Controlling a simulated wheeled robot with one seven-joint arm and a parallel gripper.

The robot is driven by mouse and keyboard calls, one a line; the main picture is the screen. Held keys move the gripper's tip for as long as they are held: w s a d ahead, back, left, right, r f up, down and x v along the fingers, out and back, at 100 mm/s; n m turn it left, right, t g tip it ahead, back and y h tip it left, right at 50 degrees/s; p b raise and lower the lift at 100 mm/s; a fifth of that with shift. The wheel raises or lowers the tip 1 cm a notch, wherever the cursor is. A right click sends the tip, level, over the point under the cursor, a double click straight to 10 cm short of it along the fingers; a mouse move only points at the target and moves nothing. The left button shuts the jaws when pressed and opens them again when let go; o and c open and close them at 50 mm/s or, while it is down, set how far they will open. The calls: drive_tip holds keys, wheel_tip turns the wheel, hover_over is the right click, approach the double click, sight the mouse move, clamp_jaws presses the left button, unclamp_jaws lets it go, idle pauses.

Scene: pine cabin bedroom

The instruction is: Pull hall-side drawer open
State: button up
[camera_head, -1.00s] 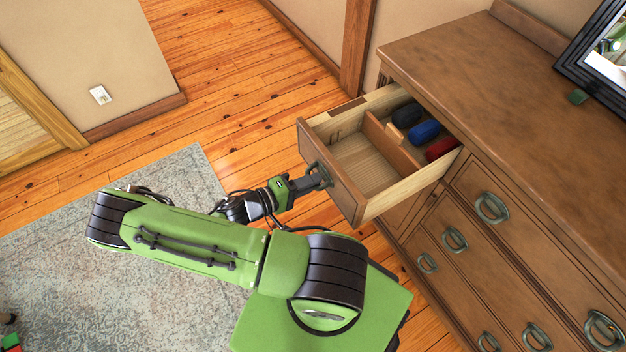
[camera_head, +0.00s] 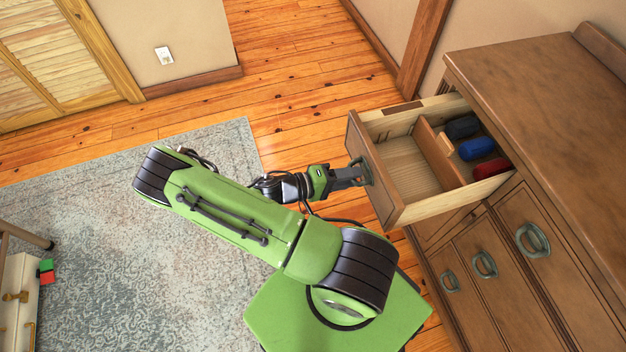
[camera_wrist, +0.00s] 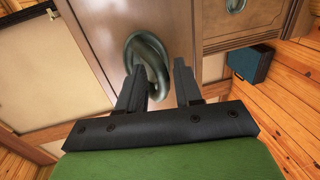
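The drawer (camera_head: 377,181) juts out from the far end of the wooden dresser, open, with its inside showing. My gripper (camera_head: 362,174) is at the drawer's front. In the wrist view, a dark ring-shaped handle (camera_wrist: 148,50) on the drawer front (camera_wrist: 99,22) lies between the two fingers of my gripper (camera_wrist: 158,82). The fingers stand partly apart, one on each side of the handle, and seem to be shut on it. A thin gap shows near the right finger; exact contact is hard to see.
The drawer holds a wooden divider (camera_head: 436,152) and black (camera_head: 463,127), blue (camera_head: 477,149) and red (camera_head: 490,169) items. The dresser (camera_head: 540,90) stands at right. A rug (camera_head: 90,215) and open floor lie left. A pale chest (camera_head: 18,300) is at the lower left.

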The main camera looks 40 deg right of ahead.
drive_tip(key=p+v, duration=0.1)
drive_tip(key=v, duration=1.4)
drive_tip(key=shift+a, duration=0.15)
drive_tip(key=shift+r, duration=0.15)
drive_tip(key=a+r+n+t+y+p, duration=0.1)
drive_tip(key=a+r+t+y+p, duration=0.1)
drive_tip(key=r+y, duration=0.55)
drive_tip(key=a+r+t+y+p, duration=0.2)
drive_tip(key=r+y, duration=0.2)
drive_tip(key=r, duration=0.6)
drive_tip(key=s+a+r+n+t+y, duration=0.1)
drive_tip(key=s+r+t, duration=0.3)
drive_tip(key=r, duration=0.2)
drive_tip(key=s+a+r+n+t+y+p, duration=0.1)
drive_tip(key=s+r+n+t+y, duration=0.1)
drive_tip(key=r, duration=0.5)
drive_tip(key=shift+s+r+n+t+p, duration=0.15)
drive_tip(key=shift+s+n+t+p, duration=0.15)
drive_tip(key=shift+s+t, duration=0.75)
